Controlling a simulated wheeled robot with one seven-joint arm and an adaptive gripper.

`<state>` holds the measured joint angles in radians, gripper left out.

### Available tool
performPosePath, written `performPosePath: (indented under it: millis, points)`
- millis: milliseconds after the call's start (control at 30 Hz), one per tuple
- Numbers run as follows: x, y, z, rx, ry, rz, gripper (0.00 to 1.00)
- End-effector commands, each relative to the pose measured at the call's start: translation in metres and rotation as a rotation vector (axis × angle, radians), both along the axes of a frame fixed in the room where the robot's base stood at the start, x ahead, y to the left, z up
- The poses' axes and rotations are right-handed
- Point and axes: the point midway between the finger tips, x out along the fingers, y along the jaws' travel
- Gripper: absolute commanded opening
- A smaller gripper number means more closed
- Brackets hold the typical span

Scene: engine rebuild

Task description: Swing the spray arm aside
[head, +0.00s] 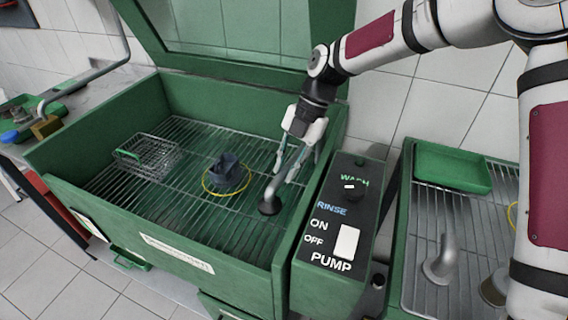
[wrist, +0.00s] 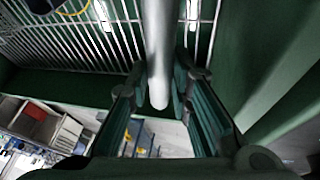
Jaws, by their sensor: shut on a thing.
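The spray arm (head: 275,189) is a grey tube inside the green wash cabinet, near its right wall. Its lower end has a dark round head just over the wire rack. My gripper (head: 291,163) reaches down into the cabinet and is shut on the tube. In the wrist view the grey tube (wrist: 160,40) runs between the two fingers of my gripper (wrist: 160,82), and its rounded end shows. The fingers hide part of the tube in the head view.
On the cabinet's rack (head: 215,130) lie a wire basket (head: 148,155) and a dark part (head: 228,172) inside a yellow ring. The raised lid (head: 240,35) stands behind. A pump control box (head: 340,215) adjoins the right wall. A tray of grey parts (head: 415,290) stands farther right.

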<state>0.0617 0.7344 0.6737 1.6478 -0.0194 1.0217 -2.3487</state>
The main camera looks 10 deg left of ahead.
Motion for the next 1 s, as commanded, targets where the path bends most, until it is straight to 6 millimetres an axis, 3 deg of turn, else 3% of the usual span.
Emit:
performPosePath:
  millis: [233,267,333,767,1000]
  points:
    - [0.001,0.000,0.000,0.001,-0.002,-0.003,0.00]
    - [0.001,0.000,0.000,0.001,-0.002,-0.003,0.26]
    - [0.001,0.000,0.000,0.001,-0.002,-0.003,0.40]
    - [0.003,-0.001,0.005,0.001,-0.003,-0.004,0.40]
    - [0.016,-0.013,0.040,0.001,-0.005,-0.005,0.40]
